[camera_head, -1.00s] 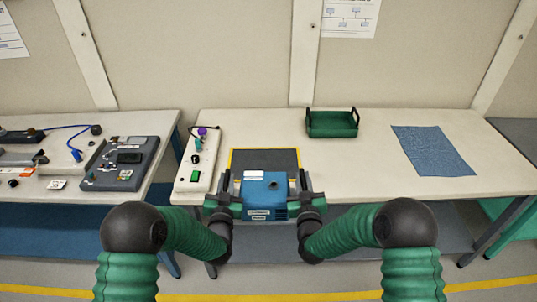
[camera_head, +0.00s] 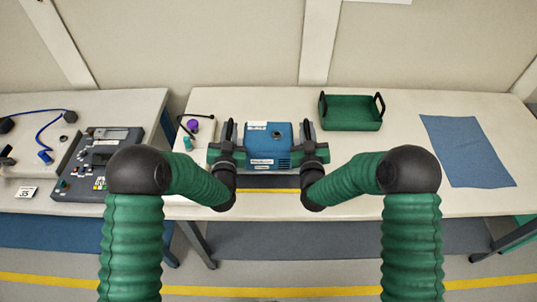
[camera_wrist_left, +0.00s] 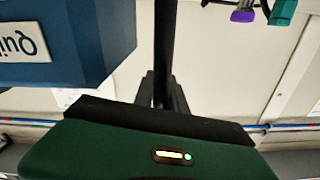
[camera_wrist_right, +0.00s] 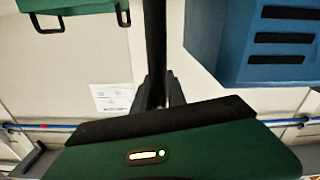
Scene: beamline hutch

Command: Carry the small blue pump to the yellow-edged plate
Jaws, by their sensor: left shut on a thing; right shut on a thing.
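The small blue pump (camera_head: 268,146) is upright between my two grippers, with white labels and a dark round port on top. My left gripper (camera_head: 229,132) is shut on its left side, and my right gripper (camera_head: 308,132) is shut on its right side. The pump's blue body also shows in the left wrist view (camera_wrist_left: 60,45) and the right wrist view (camera_wrist_right: 245,50). The yellow-edged plate (camera_head: 268,190) lies on the table below the pump. Its front yellow strip shows; the pump and grippers hide most of the rest. I cannot tell whether the pump touches it.
A green tray (camera_head: 350,115) with black handles stands right of the pump. A blue cloth (camera_head: 468,150) lies further right. A pale strip (camera_head: 205,135) with a purple knob is close to my left gripper. A grey instrument panel (camera_head: 95,165) is on the left table.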

